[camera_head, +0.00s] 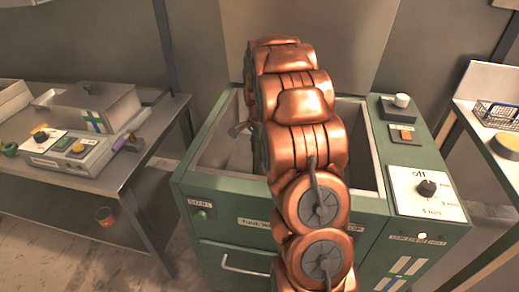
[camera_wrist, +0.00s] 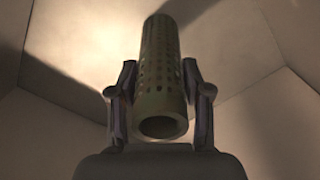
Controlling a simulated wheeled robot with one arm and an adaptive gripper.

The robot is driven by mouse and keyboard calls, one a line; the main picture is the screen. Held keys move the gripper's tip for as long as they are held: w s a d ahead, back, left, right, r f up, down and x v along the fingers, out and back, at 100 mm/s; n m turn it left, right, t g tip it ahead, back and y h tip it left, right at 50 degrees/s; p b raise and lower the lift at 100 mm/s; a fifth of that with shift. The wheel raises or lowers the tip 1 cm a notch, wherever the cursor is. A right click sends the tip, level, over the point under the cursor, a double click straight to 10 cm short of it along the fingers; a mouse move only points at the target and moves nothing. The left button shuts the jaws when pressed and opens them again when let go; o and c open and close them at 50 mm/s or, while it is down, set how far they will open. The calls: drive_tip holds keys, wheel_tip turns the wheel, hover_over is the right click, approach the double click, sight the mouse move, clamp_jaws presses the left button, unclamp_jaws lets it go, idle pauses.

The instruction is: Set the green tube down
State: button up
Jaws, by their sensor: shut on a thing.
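The green tube (camera_wrist: 162,50) is a hollow cylinder with rows of small square holes, seen in the wrist view with its open round end towards the camera. My gripper (camera_wrist: 160,88) has one finger on each side of the tube and is shut on it. Pale flat surfaces meeting in corners lie behind the tube; I cannot tell whether it touches any of them.
The chamber's right panel has a dial marked off (camera_head: 426,188). On the left, a table (camera_head: 128,180) holds a metal box (camera_head: 93,106) and a control box with buttons (camera_head: 70,152). A wire basket (camera_head: 497,114) and a yellow round thing (camera_head: 507,145) stand on the right table.

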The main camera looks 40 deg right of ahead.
drive_tip(key=shift+f, duration=0.15)
drive_tip(key=o, duration=1.4)
wheel_tip(320, 180, up, 12)
drive_tip(key=b, duration=0.1)
drive_tip(key=s+a+n, duration=0.3)
drive_tip(key=s+a, duration=0.2)
drive_tip(key=a, duration=0.1)
drive_tip(key=s+a+r+n, duration=0.1)
drive_tip(key=s+a+n, duration=0.2)
drive_tip(key=s+a, duration=0.2)
drive_tip(key=s+a+r+n+g, duration=0.1)
drive_tip(key=s+a+n, duration=0.2)
drive_tip(key=s+a, duration=0.2)
drive_tip(key=shift+s+a, duration=0.1)
drive_tip(key=shift+a, duration=0.7)
drive_tip(key=s+a+f+n, duration=0.1)
drive_tip(key=s+a+n, duration=0.1)
drive_tip(key=s, duration=0.4)
drive_tip(key=s+a+f+n+g, duration=0.1)
drive_tip(key=s+a+f+n, duration=0.1)
drive_tip(key=s, duration=0.5)
drive_tip(key=s+a+f+n, duration=0.1)
drive_tip(key=s+a+n, duration=0.3)
drive_tip(key=s+n, duration=0.1)
drive_tip(key=shift+s+a+f+n, duration=0.1)
drive_tip(key=shift+s+f+n, duration=0.2)
drive_tip(key=shift+s, duration=0.5)
